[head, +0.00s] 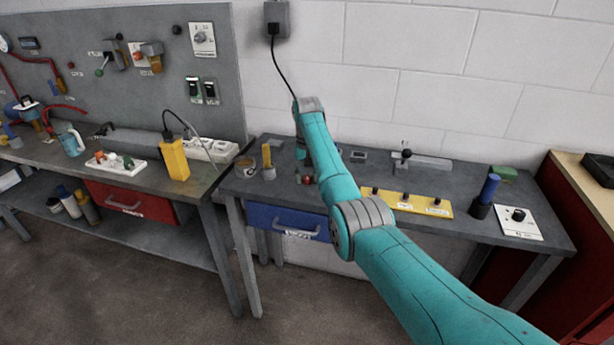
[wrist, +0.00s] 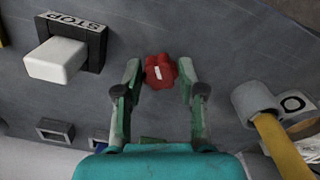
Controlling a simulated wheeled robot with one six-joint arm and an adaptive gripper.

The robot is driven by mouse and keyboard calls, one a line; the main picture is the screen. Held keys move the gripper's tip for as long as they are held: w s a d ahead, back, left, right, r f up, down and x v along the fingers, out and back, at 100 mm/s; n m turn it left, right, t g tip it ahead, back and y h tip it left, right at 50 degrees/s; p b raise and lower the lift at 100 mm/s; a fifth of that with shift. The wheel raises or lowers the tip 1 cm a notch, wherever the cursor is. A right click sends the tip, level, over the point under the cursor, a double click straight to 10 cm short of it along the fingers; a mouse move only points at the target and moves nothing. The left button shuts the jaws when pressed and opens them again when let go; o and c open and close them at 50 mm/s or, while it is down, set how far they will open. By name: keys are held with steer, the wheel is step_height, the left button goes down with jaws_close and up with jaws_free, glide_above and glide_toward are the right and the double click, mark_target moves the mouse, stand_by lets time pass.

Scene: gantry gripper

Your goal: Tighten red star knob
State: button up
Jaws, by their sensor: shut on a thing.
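The red star knob (wrist: 159,72) sits on the grey surface in the wrist view, with a pale bar mark on its top. My gripper (wrist: 160,82) has one finger on each side of it, shut on the knob. In the head view, a small red part of the knob (head: 307,180) shows on the right bench, beside my teal arm. My fingers are mostly hidden behind the arm there, so the contact shows only from the wrist.
A STOP-marked black housing with a white block (wrist: 57,60) stands left of the knob. On the bench are a yellow strip with black knobs (head: 385,198), a blue-handled cylinder (head: 488,188) and a white dial panel (head: 520,228).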

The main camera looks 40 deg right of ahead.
mark_target(307, 178)
steer(key=m, duration=0.6)
stand_by(0.6)
steer(key=o, duration=1.1)
steer(key=shift+r, duration=0.1)
step_height(307, 178, up, 12)
steer(key=shift+f, duration=0.15)
steer(key=shift+a, duration=0.1)
